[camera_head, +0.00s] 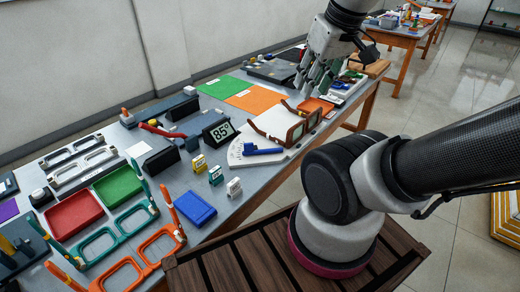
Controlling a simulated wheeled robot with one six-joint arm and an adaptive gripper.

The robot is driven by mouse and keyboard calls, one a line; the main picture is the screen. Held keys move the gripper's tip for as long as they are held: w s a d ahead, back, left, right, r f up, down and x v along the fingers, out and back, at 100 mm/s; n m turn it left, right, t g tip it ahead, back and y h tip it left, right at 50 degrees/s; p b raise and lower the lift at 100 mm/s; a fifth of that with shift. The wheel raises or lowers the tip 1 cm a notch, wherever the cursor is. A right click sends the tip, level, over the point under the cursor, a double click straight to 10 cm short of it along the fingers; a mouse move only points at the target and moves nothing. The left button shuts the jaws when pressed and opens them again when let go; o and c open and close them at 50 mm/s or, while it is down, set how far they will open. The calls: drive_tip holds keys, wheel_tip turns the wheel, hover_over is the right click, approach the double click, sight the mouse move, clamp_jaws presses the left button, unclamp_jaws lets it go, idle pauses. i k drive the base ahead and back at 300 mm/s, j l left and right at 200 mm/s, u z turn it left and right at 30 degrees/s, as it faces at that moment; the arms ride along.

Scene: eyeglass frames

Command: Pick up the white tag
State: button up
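A small white tag (234,187) stands upright on the grey table, near its front edge.
A blue tray (195,208) lies just left of the white tag. A white board with a blue clamp (263,150) and brown glasses (285,128) lie between the tags and my gripper. Green and orange frames (155,247) fill the near left. The display reading 85 (221,133) stands behind.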

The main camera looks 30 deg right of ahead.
sight(234, 187)
drive_tip(key=k+j+u, duration=0.3)
drive_tip(key=j, duration=0.3)
drive_tip(key=k+j+u, duration=0.3)
drive_tip(key=j, duration=0.35)
